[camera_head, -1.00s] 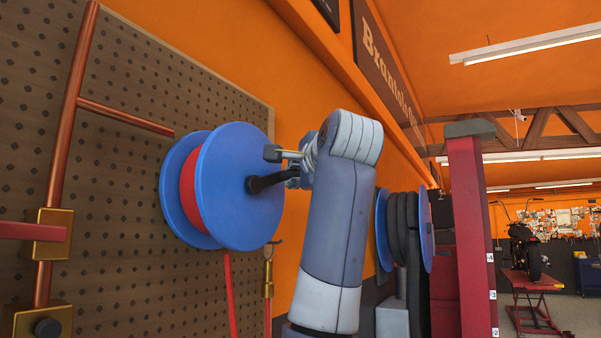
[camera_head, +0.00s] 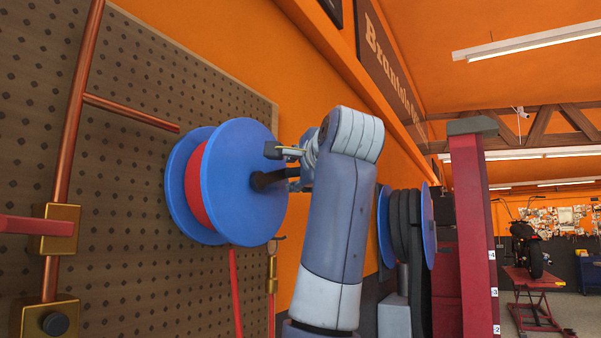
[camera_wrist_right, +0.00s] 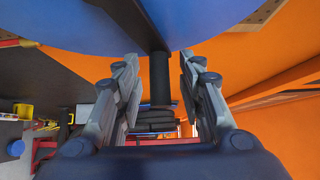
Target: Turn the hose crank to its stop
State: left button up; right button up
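The hose reel (camera_head: 240,200) is blue with red hose wound on it, at the pegboard in the head view. In the right wrist view the crank's dark handle (camera_wrist_right: 160,80) stands between the two fingers of my right gripper (camera_wrist_right: 158,68). The fingers are apart, with a visible gap on each side of the handle. In the head view the far part of the handle is hidden by my gripper and wrist. My left gripper is not in view.
Copper pipes (camera_head: 71,130) with brass fittings (camera_head: 60,229) run along the pegboard (camera_head: 130,200) at left. A second reel with black hose (camera_head: 428,225) and a red lift post (camera_head: 472,235) stand to the right, behind my right arm. A motorcycle (camera_head: 526,245) is farther back.

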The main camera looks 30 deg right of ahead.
jog(key=shift+s, duration=0.35)
jog(key=s+a, duration=0.2)
jog(key=s, duration=0.9)
jog(key=shift+a+f, duration=0.15)
jog(key=shift+a, duration=0.1)
